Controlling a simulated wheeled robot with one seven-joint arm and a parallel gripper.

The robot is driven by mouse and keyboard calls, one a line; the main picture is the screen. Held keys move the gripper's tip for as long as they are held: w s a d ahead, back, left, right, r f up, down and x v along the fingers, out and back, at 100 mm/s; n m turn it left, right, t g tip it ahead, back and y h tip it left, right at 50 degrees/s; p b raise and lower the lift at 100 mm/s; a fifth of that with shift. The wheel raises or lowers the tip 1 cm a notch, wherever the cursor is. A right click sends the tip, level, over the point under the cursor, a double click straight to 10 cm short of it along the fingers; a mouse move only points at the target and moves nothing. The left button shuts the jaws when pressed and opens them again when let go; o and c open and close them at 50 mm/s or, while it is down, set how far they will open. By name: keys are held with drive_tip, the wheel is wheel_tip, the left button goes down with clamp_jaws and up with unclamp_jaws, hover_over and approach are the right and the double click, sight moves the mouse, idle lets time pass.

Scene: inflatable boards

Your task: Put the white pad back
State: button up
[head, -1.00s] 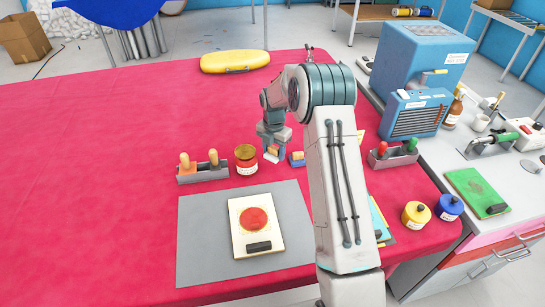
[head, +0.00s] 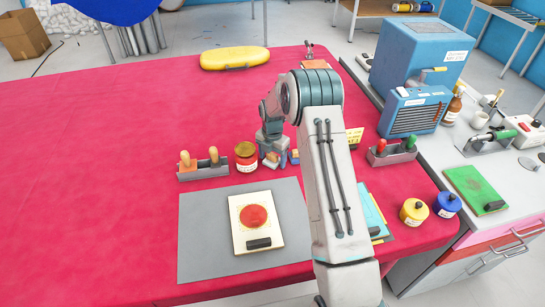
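The white pad (head: 271,161), a small pale block with a wooden-coloured grip, is at the tip of my gripper (head: 271,152). It is just right of the open red jar. My gripper points down and looks shut on the pad's grip; the fingers are small and partly hidden. The pad is at or very near the red cloth; I cannot tell if it touches. A similar small block with a blue base (head: 295,158) stands just right of it, partly hidden by my arm.
A grey holder (head: 203,172) with two wooden-handled tools stands left of the red jar (head: 246,158). A grey mat (head: 205,235) in front bears a cream board (head: 240,244) with a red disc. A second holder (head: 393,156) stands right of my arm. The left of the cloth is clear.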

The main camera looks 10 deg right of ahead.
sight(273, 154)
wheel_tip(273, 154, up, 11)
drive_tip(key=shift+r+b, duration=0.1)
drive_tip(key=shift+b, duration=0.7)
drive_tip(key=s+r+m+t, duration=0.2)
drive_tip(key=s+r+m, duration=1.3)
drive_tip(key=s, duration=0.4)
drive_tip(key=s+m+t, duration=0.1)
drive_tip(key=s+m, duration=1.1)
drive_tip(key=s, duration=0.6)
drive_tip(key=shift+s+f, duration=0.15)
